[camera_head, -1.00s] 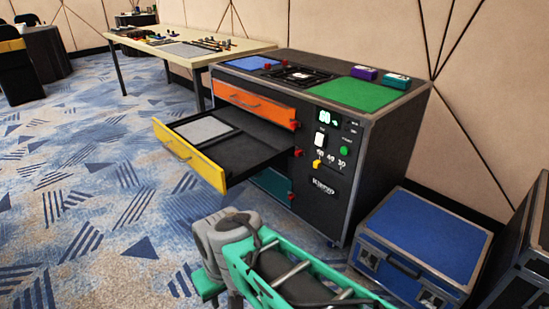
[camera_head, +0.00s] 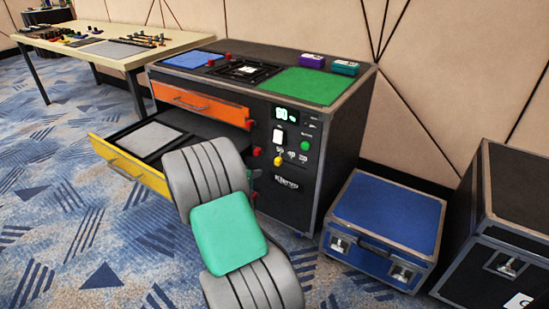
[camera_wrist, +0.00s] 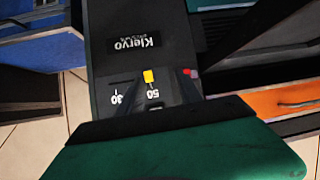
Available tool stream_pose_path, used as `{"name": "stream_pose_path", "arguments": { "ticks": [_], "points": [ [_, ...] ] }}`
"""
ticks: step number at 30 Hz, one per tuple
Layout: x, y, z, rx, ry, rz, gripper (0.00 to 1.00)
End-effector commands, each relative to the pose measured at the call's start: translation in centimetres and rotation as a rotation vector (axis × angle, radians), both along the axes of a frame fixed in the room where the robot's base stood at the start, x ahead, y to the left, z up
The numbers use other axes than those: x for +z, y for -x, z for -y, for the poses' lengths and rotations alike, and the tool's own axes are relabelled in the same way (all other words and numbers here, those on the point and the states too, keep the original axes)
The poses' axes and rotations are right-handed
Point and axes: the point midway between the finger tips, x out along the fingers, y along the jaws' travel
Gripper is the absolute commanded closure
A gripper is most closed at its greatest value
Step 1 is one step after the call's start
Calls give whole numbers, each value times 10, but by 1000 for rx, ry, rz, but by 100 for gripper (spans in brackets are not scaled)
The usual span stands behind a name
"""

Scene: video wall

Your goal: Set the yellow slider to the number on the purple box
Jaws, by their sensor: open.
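The yellow slider (camera_head: 278,161) is on the black front panel of the cabinet, below the left end of its number scale. In the wrist view, which is upside down, the yellow slider (camera_wrist: 149,76) is beside a number that looks like 50, with 30 farther left. The purple box (camera_head: 311,61) lies on the cabinet top at the back; its label is too small to read.
The cabinet (camera_head: 350,125) has an open yellow drawer (camera_head: 130,168) at left and an orange drawer (camera_head: 200,104) above it. A teal box (camera_head: 345,67) is next to the purple one. A blue case (camera_head: 388,210) stands on the floor at right.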

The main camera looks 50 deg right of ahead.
Motion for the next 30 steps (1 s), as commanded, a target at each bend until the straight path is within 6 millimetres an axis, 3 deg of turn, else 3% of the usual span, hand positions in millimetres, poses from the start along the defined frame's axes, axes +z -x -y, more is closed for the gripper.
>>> {"name": "stream_pose_path", "arguments": {
  "ticks": [1,3,18,28,30],
  "points": [
    [-4,7,26,-50,57,17,58],
    [-4,14,48,-91,123,40,58],
    [-33,11,123,-115,170,60,58],
    [-33,9,131,-111,168,59,58],
    [-34,9,131,-110,168,58,62]
  ]
}}
